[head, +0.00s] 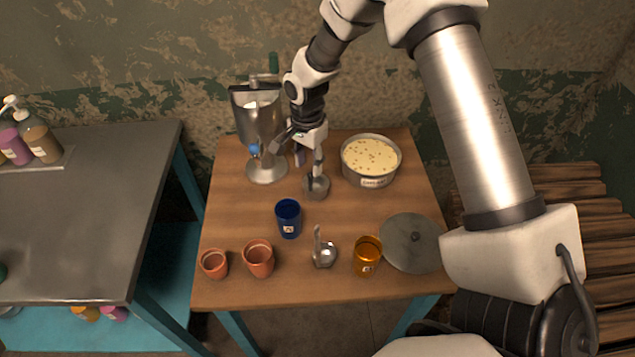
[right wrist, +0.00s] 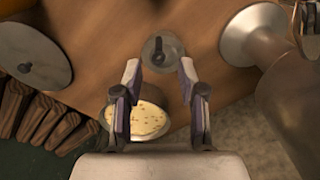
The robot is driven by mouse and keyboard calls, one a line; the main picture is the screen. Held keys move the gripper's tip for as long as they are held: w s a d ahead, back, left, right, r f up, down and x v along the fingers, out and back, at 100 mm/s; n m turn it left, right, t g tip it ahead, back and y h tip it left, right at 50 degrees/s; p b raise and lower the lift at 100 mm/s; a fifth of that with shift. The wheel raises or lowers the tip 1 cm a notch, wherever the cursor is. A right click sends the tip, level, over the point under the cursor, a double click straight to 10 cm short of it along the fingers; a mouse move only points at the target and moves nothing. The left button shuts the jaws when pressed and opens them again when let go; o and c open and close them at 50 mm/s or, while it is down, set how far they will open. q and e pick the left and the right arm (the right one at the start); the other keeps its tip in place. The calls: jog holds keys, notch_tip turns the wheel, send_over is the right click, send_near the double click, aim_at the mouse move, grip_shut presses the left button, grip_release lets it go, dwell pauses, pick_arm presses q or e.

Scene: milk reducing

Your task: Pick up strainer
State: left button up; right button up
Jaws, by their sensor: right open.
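The strainer (head: 317,187), a small round metal piece with an upright handle, stands on the wooden table (head: 235,215) directly below my right gripper (head: 309,155). In the right wrist view, the strainer (right wrist: 155,58) shows as a grey disc with a dark handle, just beyond and between the tips of my right gripper (right wrist: 159,70). The jaws are apart, with nothing held between them. In the head view the gripper partly hides the handle, so I cannot tell whether they touch. My left gripper is not in view.
A metal machine (head: 258,125) stands close left of the gripper, and a pot of creamy liquid (head: 370,157) close right. In front are a blue cup (head: 288,218), a ladle (head: 324,256), an amber cup (head: 367,256), a round lid (head: 411,243) and clay pots (head: 258,259).

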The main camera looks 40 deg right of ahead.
aim_at(310, 178)
notch_tip(310, 178, down, 6)
jog(key=shift+s+d+f+p, duration=0.1)
jog(key=shift+f+p, duration=0.05)
jog(key=shift+p, duration=0.95)
jog(key=shift+f, duration=0.5)
jog(key=shift+r, duration=0.1)
grip_shut()
